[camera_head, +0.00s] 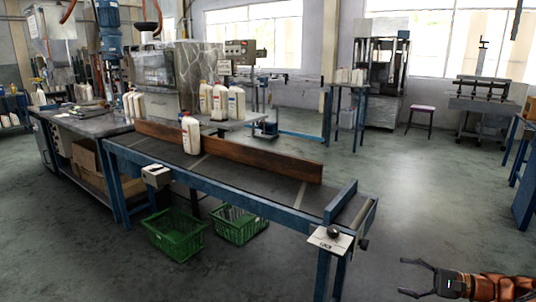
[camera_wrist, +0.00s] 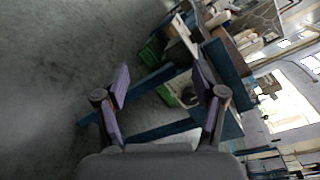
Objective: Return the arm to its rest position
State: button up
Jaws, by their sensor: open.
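My gripper (camera_head: 417,277) is at the lower right in the head view, at the end of my orange arm, over the floor to the right of the conveyor table. Its fingers are spread apart and nothing is between them. In the wrist view my gripper (camera_wrist: 162,100) shows its two purple-padded fingers apart and empty. Behind them, the blue frame of the conveyor table appears sideways. A white bottle (camera_head: 190,134) stands upright on the conveyor (camera_head: 255,184), well apart from my gripper.
The conveyor's near end has a knob plate (camera_head: 332,239). Two green crates (camera_head: 174,233) sit on the floor beneath. Several white bottles (camera_head: 219,101) stand behind the wooden rail (camera_head: 240,150). A blue-framed table (camera_head: 524,185) stands at the right edge. Floor between is clear.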

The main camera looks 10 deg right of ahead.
jog(key=s+a+r+n+g, duration=0.1)
jog(key=a+r+n+g, duration=0.25)
jog(key=a, duration=0.55)
jog(key=a+r+n+g, duration=0.2)
jog(key=a+r+g, duration=0.25)
jog(key=a, duration=0.55)
jog(key=s+a+r+n+g+h, duration=0.1)
jog(key=s+a+n+g+h, duration=0.4)
jog(key=s+a, duration=0.8)
jog(key=s+d+f+n+t+h, duration=0.1)
jog(key=s+d+f+h, duration=0.15)
jog(key=s, duration=0.35)
jog(key=s+d+f+n+h, duration=0.1)
jog(key=s+d+h, duration=0.1)
jog(key=s+h, duration=0.35)
jog(key=s+d+f+n+t+h, duration=0.1)
jog(key=s+d+f, duration=0.1)
jog(key=s, duration=0.5)
jog(key=s+p+v, duration=0.2)
jog(key=p+v, duration=0.7)
jog(key=v, duration=0.1)
jog(key=s+r+p+v, duration=0.1)
jog(key=s+p+v, duration=0.1)
jog(key=p+v, duration=0.8)
jog(key=shift+s+a+r+t, duration=0.15)
jog(key=shift+s+a+t, duration=0.15)
jog(key=shift+s+a, duration=0.15)
